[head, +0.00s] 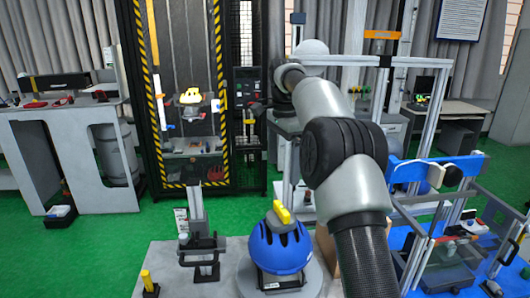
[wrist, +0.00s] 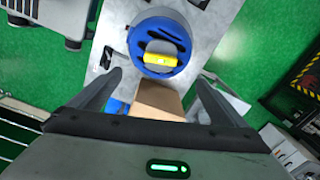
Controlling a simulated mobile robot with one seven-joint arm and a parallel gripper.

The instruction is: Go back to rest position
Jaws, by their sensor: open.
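My gripper (wrist: 158,78) shows in the wrist view with its two fingers spread wide apart and nothing between them. A blue helmet (head: 280,250) with a yellow piece (head: 282,213) on top sits on a round grey stand on the table (head: 225,285). In the wrist view the helmet (wrist: 160,30) lies ahead of the fingers and apart from them, with the yellow piece (wrist: 160,59) on it.
A drop tower (head: 187,80) with yellow-black striped edges stands at the back, a yellow-topped part (head: 190,97) inside it. A brown cardboard box (wrist: 160,97) is beside the helmet. A blue-panelled metal frame (head: 440,172) stands at the right. Green floor (head: 90,240) is open at the left.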

